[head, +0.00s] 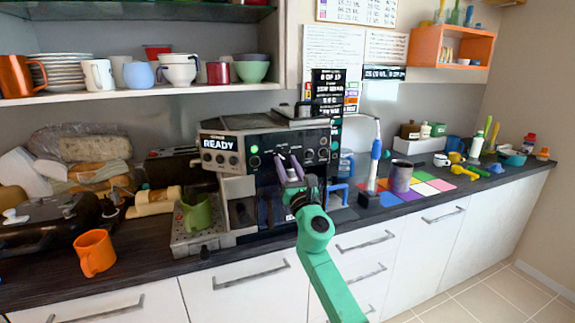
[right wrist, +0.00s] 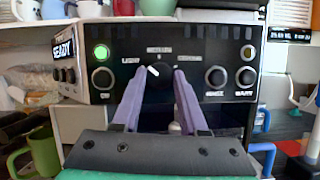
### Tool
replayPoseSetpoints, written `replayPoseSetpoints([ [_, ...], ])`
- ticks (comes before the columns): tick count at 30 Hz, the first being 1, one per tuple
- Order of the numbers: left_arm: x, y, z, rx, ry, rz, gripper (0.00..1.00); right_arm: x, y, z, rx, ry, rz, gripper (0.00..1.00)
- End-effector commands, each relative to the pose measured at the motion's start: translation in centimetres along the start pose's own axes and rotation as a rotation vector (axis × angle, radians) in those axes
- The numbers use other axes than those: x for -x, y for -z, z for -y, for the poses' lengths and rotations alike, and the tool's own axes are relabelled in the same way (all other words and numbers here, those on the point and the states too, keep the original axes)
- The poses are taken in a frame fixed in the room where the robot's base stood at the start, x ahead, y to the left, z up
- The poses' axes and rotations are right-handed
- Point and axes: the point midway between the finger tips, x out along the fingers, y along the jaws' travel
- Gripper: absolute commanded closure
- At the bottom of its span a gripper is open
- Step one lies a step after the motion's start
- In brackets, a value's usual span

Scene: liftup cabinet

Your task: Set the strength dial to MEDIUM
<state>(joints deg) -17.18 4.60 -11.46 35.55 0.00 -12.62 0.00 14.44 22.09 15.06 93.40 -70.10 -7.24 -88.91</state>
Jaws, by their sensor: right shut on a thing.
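The black coffee machine (head: 265,145) stands on the counter, with a lit READY display and a green light. Its strength dial (right wrist: 160,72) is a dark knob in the middle of the front panel in the right wrist view. Small labels sit left, above and right of it, apparently LIGHT, MEDIUM and a blurred one. The dial's white mark points up and left, toward the LIGHT side. My right gripper (right wrist: 161,78) has its purple fingers shut on the dial, one on each side; it also shows in the head view (head: 288,163). My left gripper is not in view.
More knobs flank the dial, including one on the left (right wrist: 102,78) and two on the right (right wrist: 215,77). A green mug (head: 197,213) stands on the machine's left tray. An orange mug (head: 95,253) and a grey canister (head: 401,176) stand on the counter.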

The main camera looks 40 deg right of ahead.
Motion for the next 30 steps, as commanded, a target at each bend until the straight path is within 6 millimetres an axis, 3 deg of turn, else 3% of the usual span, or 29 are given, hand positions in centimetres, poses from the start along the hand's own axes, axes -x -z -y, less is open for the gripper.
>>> replayPoseSetpoints([
  [18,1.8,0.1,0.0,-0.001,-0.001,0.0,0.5,-0.1,-0.2,-0.6,-0.525,0.217,-0.002,1.0],
  [30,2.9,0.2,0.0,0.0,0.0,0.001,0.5,-0.1,-0.2,-0.7,-0.761,0.315,-0.003,1.0],
])
